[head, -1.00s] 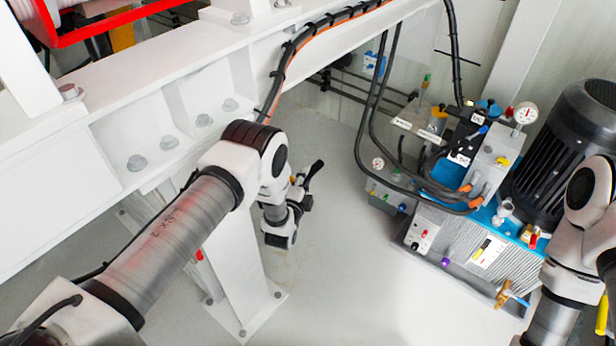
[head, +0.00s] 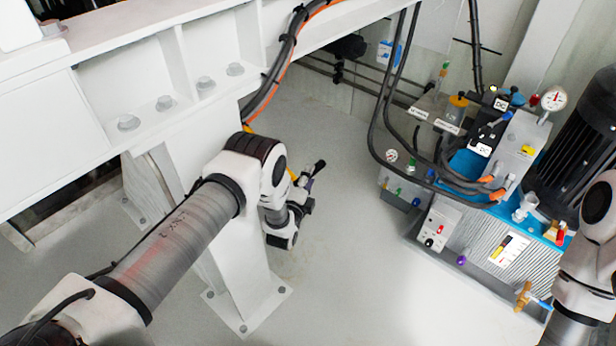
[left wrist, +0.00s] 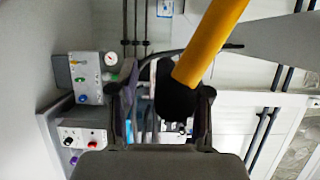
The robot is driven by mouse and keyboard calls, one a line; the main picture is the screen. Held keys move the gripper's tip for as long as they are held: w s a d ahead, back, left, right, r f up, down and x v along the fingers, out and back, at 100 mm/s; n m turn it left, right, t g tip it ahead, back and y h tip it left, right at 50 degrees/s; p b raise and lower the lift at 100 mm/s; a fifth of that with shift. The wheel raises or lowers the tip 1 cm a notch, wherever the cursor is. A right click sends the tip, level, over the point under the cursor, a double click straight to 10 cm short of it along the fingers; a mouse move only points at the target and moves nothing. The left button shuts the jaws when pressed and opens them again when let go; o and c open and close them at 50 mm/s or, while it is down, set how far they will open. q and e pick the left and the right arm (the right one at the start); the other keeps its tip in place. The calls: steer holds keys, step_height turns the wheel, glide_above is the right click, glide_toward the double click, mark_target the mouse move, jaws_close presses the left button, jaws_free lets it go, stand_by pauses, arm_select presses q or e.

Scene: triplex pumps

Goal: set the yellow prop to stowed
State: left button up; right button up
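The yellow prop (left wrist: 212,40) runs from the top of the left wrist view down to a black end (left wrist: 177,96). That end shows between the fingers of my left gripper (left wrist: 162,98), close to the right finger with a gap to the left one. The fingers are spread, and I cannot tell whether they touch it. In the head view my left gripper (head: 312,186) hangs beside the white post, and only slivers of yellow (head: 293,175) show behind my arm. My right arm is at the right edge; its gripper is out of view.
A white steel frame (head: 175,75) with a post (head: 245,285) stands at the left. A hydraulic unit (head: 500,215) with hoses, gauges and a dark motor (head: 580,140) stands at the right. Grey floor (head: 350,270) is clear between them.

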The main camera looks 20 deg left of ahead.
arm_select(q)
steer(key=shift+w, duration=0.1)
steer(key=shift+a+r, duration=0.15)
steer(key=shift+r, duration=0.25)
step_height(320, 180, up, 10)
steer(key=shift+f, duration=0.15)
